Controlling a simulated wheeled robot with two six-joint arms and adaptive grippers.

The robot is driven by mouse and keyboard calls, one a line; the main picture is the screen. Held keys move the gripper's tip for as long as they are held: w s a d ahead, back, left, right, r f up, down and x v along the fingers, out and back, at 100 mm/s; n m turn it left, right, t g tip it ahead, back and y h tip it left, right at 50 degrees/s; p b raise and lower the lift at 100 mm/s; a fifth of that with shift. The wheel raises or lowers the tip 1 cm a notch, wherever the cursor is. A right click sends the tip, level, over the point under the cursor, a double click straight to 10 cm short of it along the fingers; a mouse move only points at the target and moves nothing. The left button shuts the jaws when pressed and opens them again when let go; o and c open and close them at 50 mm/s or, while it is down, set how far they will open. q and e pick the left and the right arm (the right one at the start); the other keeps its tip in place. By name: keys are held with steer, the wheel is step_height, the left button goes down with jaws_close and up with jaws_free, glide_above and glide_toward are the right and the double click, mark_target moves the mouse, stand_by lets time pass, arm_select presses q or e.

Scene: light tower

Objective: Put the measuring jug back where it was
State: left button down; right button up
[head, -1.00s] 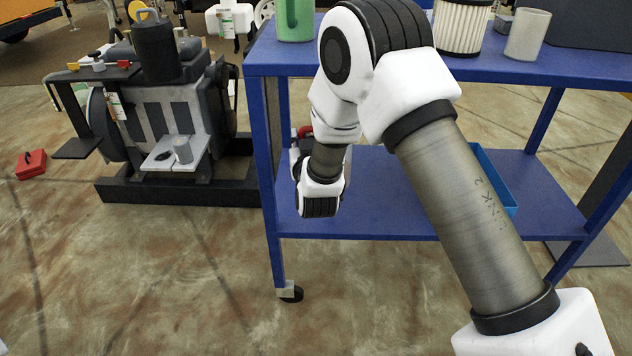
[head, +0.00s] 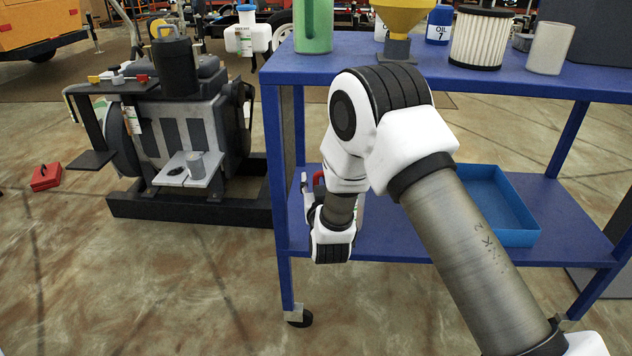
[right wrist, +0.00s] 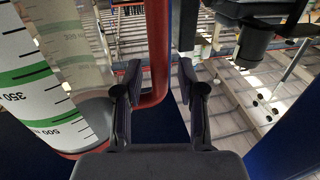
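The measuring jug (right wrist: 30,80), clear with a printed scale, green bands and a red handle (right wrist: 156,60), fills the left of the right wrist view. My right gripper (right wrist: 160,88) is open, with its fingers on either side of the red handle and gaps still showing. In the head view the jug's red part (head: 319,179) shows beside my right arm, over the lower shelf (head: 400,240) of the blue cart. My arm and wrist hide most of the jug and the gripper there. My left gripper is not in view.
A blue tray (head: 495,205) lies on the lower shelf. An engine (head: 175,120) stands to the left.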

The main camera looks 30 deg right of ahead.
steer(key=shift+r, duration=0.15)
steer(key=p+v, duration=0.5)
steer(key=v, duration=0.7)
steer(key=s+f+n+g+y, duration=0.1)
steer(key=s+f+g+y, duration=0.1)
steer(key=s+f+g, duration=0.6)
steer(key=s+f+n+g+y, duration=0.15)
steer(key=s+f, duration=0.25)
steer(key=f, duration=0.7)
steer(key=s+a+f+g+y, duration=0.1)
steer(key=s+f+g, duration=0.2)
steer(key=s, duration=0.6)
steer(key=s+a+f+n+g+y, duration=0.1)
steer(key=s+f+g, duration=0.3)
steer(key=s, duration=0.6)
steer(key=shift+a+g+y, duration=0.35)
steer(key=shift+a+y, duration=0.1)
